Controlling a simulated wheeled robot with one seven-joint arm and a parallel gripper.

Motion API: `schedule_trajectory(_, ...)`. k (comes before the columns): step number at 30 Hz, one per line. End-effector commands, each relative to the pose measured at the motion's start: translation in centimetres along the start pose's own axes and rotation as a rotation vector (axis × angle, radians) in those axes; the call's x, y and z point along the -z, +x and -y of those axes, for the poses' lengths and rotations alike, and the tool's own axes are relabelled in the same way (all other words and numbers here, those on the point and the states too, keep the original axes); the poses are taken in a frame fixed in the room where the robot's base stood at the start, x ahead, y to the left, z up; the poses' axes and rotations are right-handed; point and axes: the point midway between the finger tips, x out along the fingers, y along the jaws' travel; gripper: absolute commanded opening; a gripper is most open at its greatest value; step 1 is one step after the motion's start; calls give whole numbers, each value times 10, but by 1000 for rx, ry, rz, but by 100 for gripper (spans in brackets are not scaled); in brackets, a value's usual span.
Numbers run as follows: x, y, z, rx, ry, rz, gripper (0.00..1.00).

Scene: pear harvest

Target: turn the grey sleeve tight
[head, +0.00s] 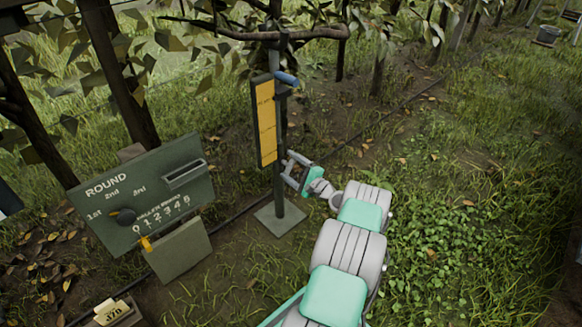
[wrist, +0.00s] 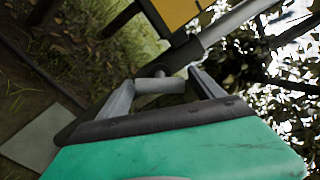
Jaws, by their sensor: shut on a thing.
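The grey sleeve (wrist: 160,86) is a short, light grey cylinder lying across between my fingers in the wrist view, close to the dark post (wrist: 195,50). My gripper (wrist: 161,79) is shut on it, one finger at each end. In the head view my gripper (head: 291,169) is at the right side of the post (head: 278,190), below its middle and just beside the lower end of the yellow panel (head: 266,120). The sleeve is too small to make out clearly there. How tight it sits cannot be seen.
A blue handle (head: 286,78) sticks out near the post's top, under a branch. The post stands on a square plate (head: 280,217). A green ROUND board (head: 146,195) stands at the left, with a small numbered box (head: 112,312) in front. Open grass lies to the right.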

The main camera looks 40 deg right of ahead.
Motion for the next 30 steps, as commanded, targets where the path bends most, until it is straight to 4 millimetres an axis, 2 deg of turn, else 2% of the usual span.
schedule_trajectory(15,1,-1,0,0,-441,-3,36)
schedule_trajectory(21,1,-2,-1,-1,-545,-3,36)
schedule_trajectory(30,1,-2,-1,-1,-609,-3,36)
